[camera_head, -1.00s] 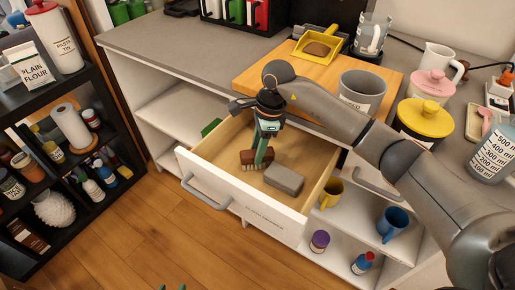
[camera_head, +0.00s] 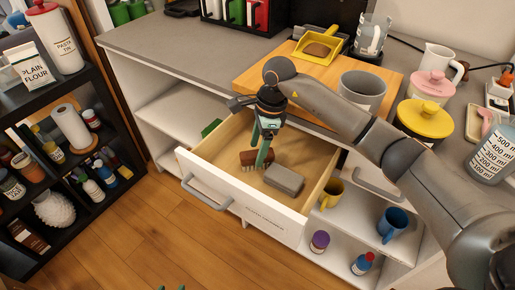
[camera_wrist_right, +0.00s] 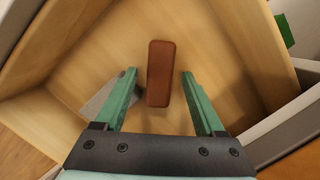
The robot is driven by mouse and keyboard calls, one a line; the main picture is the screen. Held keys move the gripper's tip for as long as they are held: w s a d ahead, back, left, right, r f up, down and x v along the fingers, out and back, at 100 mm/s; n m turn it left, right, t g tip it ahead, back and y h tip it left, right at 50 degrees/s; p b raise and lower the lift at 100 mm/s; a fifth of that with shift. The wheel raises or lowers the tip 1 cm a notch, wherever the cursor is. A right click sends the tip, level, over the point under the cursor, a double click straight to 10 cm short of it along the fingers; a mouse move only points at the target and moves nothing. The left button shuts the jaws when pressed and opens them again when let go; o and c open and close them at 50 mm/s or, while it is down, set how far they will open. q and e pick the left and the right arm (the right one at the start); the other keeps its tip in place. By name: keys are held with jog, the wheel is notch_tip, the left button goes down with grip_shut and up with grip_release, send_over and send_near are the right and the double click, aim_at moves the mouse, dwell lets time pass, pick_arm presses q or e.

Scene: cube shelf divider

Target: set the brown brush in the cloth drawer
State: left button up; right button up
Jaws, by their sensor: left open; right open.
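The brown brush (camera_head: 257,158) lies in the open drawer (camera_head: 237,192), near its left side. The right wrist view shows the brush (camera_wrist_right: 161,73) from above, its long brown back between my finger lines. My right gripper (camera_head: 262,156) reaches down into the drawer over the brush. Its green fingers (camera_wrist_right: 158,82) are open, with a gap on both sides of the brush. Only the tips of my left gripper (camera_head: 171,288) show at the bottom edge of the head view.
A grey block (camera_head: 284,179) lies in the drawer to the right of the brush. A dark shelf (camera_head: 98,149) stands at left. Floor in front is clear.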

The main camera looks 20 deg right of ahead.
jog(key=v, duration=1.1)
jog(key=shift+r, duration=0.1)
dwell(0.9)
